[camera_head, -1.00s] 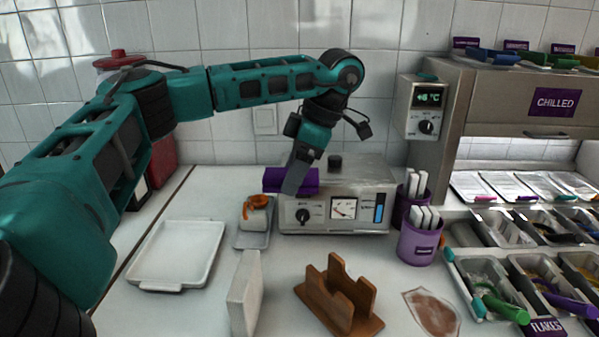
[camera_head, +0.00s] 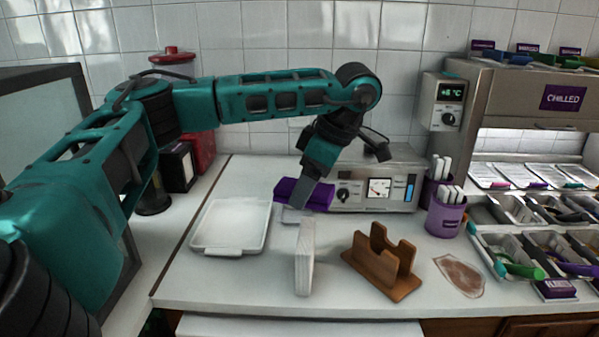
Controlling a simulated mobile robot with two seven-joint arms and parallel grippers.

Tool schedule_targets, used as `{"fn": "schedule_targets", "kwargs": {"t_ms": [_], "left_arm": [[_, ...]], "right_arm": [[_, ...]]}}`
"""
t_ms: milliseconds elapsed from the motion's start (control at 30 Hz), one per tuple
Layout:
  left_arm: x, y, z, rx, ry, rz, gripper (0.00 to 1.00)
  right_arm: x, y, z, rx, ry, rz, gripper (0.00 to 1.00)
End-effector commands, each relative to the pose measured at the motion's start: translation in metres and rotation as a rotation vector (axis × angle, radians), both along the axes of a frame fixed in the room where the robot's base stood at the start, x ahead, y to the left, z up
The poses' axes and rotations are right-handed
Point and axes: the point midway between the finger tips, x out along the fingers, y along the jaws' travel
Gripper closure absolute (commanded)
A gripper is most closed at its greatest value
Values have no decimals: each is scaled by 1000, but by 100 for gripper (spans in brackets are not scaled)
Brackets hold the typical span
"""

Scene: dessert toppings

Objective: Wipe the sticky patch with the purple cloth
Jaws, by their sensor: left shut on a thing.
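The purple cloth (camera_head: 288,189) is a folded bundle held in my left gripper (camera_head: 300,197), which is shut on it. The gripper and cloth are over the counter, in front of the left side of the grey machine with dials. The sticky patch (camera_head: 460,275) is a brownish smear on the white counter at the right front, clear of the gripper. My right gripper is not in view.
A white tray (camera_head: 232,249) lies on the left of the counter. A white upright block (camera_head: 304,262) and a wooden holder (camera_head: 381,262) stand between cloth and patch. The grey machine (camera_head: 377,208), a purple cup (camera_head: 445,219) and topping bins (camera_head: 507,244) border the patch's side.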

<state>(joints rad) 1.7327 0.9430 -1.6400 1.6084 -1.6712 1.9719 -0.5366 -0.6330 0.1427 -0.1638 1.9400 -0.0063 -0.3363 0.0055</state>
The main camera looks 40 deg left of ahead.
Motion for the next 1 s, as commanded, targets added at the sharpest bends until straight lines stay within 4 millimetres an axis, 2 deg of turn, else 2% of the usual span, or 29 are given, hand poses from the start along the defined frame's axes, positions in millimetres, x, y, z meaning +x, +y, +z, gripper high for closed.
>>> {"fn": "schedule_targets", "kwargs": {"t_ms": [167, 400, 600, 833, 1000], "left_arm": [[-9, -35, -23, -1, 3, -389, 55], [-23, -103, -67, -3, 1, -1191, 55], [-30, -143, -91, -1, -2, -1670, 55], [-35, -170, -108, 0, -2, -1990, 55], [-33, -170, -106, 7, -3, -1993, 55]], "right_arm": [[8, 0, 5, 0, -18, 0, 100], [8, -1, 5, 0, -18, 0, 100], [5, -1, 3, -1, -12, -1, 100], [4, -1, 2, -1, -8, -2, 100], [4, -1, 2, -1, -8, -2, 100]]}}
